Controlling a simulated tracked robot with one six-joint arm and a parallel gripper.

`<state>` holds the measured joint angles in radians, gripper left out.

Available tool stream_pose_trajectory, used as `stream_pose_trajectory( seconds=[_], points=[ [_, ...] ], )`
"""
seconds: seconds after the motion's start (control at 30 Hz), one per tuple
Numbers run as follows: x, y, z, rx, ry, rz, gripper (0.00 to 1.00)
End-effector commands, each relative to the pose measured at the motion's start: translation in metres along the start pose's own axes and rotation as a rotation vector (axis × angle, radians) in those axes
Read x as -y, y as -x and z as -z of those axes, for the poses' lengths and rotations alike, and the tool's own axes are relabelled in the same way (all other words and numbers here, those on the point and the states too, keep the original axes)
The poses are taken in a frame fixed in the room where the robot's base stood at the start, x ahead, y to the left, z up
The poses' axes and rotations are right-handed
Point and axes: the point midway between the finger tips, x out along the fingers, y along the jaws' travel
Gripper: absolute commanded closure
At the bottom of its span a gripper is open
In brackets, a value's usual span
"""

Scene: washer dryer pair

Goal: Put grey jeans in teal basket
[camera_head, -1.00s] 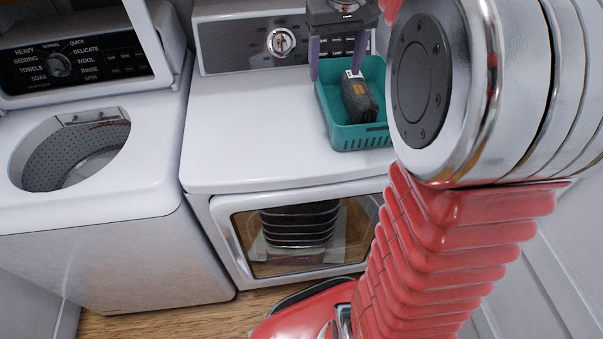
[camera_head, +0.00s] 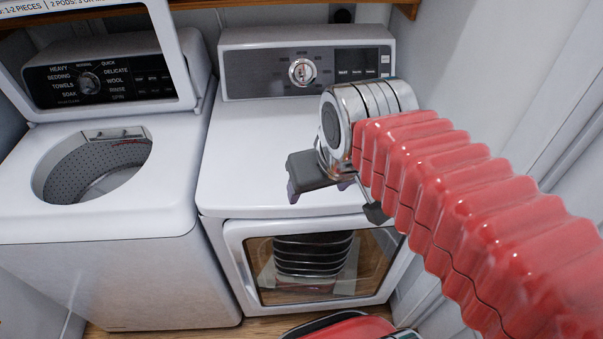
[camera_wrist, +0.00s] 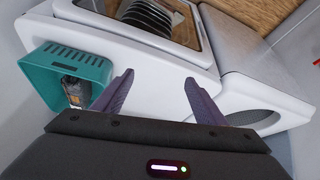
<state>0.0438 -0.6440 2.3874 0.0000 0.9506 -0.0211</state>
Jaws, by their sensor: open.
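The teal basket (camera_wrist: 82,62) shows at the left of the wrist view. A dark grey folded bundle with a pale label, which looks like the grey jeans (camera_wrist: 72,90), sits inside it. In the head view now my arm hides both. My gripper (camera_wrist: 159,76) is open, with its purple fingers apart and nothing between them. It is to the right of the basket in the wrist view, clear of the jeans. In the head view my gripper (camera_head: 333,200) is over the front part of the dryer top.
The dryer (camera_head: 250,140) has a bare white top on its left side and a glass door (camera_head: 320,265) below. The washer (camera_head: 120,215) stands to its left with its lid up and drum opening (camera_head: 95,165) uncovered. A wall is close on the right.

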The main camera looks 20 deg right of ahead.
Motion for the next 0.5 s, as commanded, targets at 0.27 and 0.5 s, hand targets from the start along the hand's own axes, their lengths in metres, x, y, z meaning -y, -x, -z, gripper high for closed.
stream_pose_trajectory(
  seconds=[0.27,0.5],
  points=[
    [0.013,-0.008,-0.032,-0.045,0.018,0.019,0.35],
    [0.013,-0.008,-0.032,-0.044,0.018,0.020,0.35]
  ],
)
